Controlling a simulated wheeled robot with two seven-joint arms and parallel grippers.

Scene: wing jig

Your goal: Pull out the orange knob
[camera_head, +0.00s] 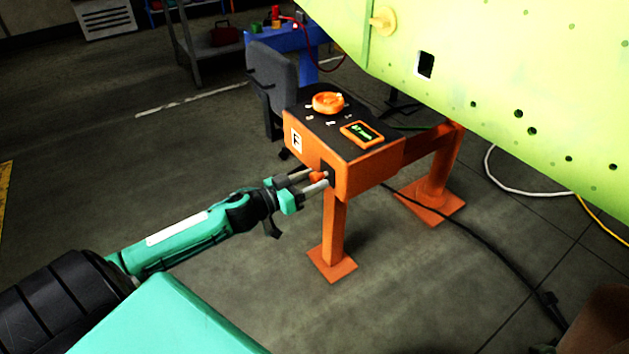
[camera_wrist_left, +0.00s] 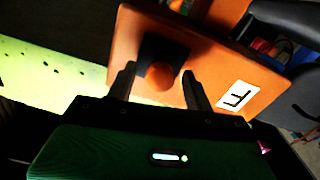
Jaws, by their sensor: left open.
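The orange knob (camera_head: 318,176) is on the side face of an orange control box (camera_head: 360,182), below its dark top panel. In the left wrist view the knob (camera_wrist_left: 160,79) is a round ball in front of a dark square plate. My left gripper (camera_head: 312,180) is open, with its two fingers reaching toward that face, one on each side of the knob. In the left wrist view the fingers (camera_wrist_left: 161,82) stand apart from the knob, with gaps on both sides. My right gripper is not in view.
The box top carries an orange dial (camera_head: 327,102) and a green display (camera_head: 362,134). A large yellow-green wing panel (camera_head: 480,70) hangs at the right. A dark chair (camera_head: 272,85) stands behind the box. Cables lie on the floor at right; the floor at left is clear.

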